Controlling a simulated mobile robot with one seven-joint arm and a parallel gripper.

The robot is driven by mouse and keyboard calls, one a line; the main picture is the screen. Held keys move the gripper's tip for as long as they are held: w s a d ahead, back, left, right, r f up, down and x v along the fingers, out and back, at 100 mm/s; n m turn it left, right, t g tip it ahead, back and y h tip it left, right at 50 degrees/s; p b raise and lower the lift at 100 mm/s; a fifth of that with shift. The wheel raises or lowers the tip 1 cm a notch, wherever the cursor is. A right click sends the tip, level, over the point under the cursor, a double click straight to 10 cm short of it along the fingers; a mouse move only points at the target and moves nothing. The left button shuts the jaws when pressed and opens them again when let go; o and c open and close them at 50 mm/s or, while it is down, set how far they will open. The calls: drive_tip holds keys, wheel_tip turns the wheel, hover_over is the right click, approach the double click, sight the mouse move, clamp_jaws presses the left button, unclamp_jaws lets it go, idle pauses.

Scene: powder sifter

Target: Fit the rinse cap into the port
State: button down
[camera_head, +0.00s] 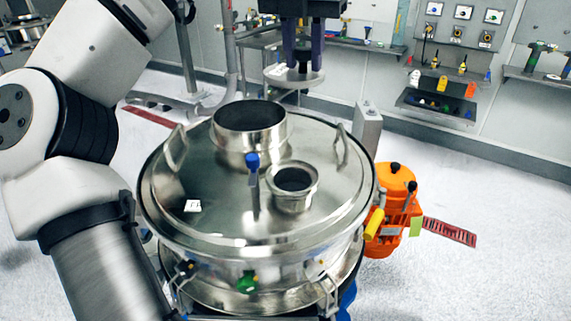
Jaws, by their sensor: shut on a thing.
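My gripper (303,45) is at the top of the view, its two dark purple fingers pointing down. It is shut on the rinse cap (294,77), a flat grey metal disc with a stem that sits between the fingers. The cap looks roughly level and hangs in the air, apart from the sifter lid (225,205). The round metal lid has a wide open collar (250,127) at the back and a smaller open flanged port (292,187) front right of it. Both openings look dark and uncovered. The cap shows above and to the right of the wide collar.
A blue-topped handle (252,162) stands upright beside the small port. Loop handles (341,145) rise from the lid. An orange motor (393,205) stands to the right. My arm fills the left side. Wall panels and shelves with tools (440,105) are behind.

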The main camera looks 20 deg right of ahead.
wheel_tip(320, 180, down, 15)
drive_tip(key=shift+s+f+b, duration=0.1)
drive_tip(key=shift+b, duration=0.65)
drive_tip(key=shift+f+p, duration=0.3)
drive_tip(key=shift+f, duration=2)
drive_tip(key=shift+f, duration=0.1)
drive_tip(key=c, duration=1.2)
unclamp_jaws()
drive_tip(key=shift+o, duration=0.2)
wheel_tip(320, 180, up, 12)
drive_tip(key=s+a+b, duration=0.1)
drive_tip(key=shift+s+b, duration=0.2)
drive_tip(key=shift+b, duration=0.2)
drive_tip(key=shift+a, duration=0.1)
